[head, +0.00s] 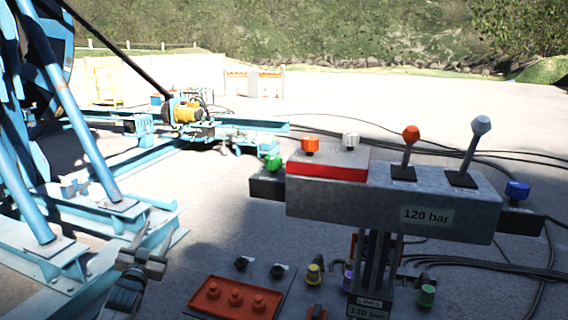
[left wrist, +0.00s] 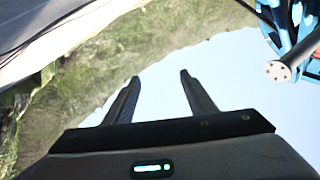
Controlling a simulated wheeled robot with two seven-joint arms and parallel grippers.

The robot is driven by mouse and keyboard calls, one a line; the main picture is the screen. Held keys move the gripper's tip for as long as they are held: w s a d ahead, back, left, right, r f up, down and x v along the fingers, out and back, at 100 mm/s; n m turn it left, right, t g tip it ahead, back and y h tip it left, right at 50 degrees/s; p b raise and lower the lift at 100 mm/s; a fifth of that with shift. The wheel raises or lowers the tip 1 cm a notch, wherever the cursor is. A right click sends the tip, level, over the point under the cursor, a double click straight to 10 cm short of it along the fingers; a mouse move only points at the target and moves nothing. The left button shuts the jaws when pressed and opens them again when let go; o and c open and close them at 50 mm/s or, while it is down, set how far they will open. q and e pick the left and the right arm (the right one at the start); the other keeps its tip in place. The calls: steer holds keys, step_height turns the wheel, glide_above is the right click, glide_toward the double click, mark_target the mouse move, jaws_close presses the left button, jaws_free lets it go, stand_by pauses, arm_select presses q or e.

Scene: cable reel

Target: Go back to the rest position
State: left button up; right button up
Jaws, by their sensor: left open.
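My left gripper (left wrist: 159,78) shows in the left wrist view with its two dark fingers well apart. Nothing is between the fingers, and only hillside and pale sky lie behind them. My right gripper is in neither view. The grey control console (head: 390,200) stands at the centre right of the head view, with an orange-topped lever (head: 411,135) and a grey-topped lever (head: 480,130) upright on it.
A red panel (head: 235,300) with knobs lies low in front of the console. Blue steel framework (head: 75,115) fills the left side; blue structure also shows in the left wrist view (left wrist: 290,25). Cables (head: 480,268) run over the ground at right. Open paved ground lies behind.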

arm_select(q)
steer(key=s+d+f+g, duration=0.25)
steer(key=s+f, duration=0.35)
steer(key=f, duration=0.7)
steer(key=s+d+f+g+h, duration=0.15)
steer(key=s+d+f, duration=0.4)
steer(key=f, duration=0.75)
steer(key=s+d+f+g+y, duration=0.1)
steer(key=s+d+f+g, duration=0.1)
steer(key=s+f, duration=0.8)
steer(key=s+d+f+g, duration=0.2)
steer(key=s+d+f, duration=0.2)
steer(key=s+f, duration=0.4)
steer(key=s+d+f+g+h, duration=0.1)
steer(key=s+d+f, duration=0.3)
steer(key=s+f, duration=0.5)
steer(key=s+d+f+n+g, duration=0.1)
steer(key=s+d+f+g, duration=0.2)
steer(key=s+f, duration=0.6)
steer(key=s, duration=0.9)
steer(key=shift+d, duration=0.4)
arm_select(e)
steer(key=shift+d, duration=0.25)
arm_select(q)
steer(key=shift+f+h, duration=0.1)
steer(key=shift+h, duration=0.15)
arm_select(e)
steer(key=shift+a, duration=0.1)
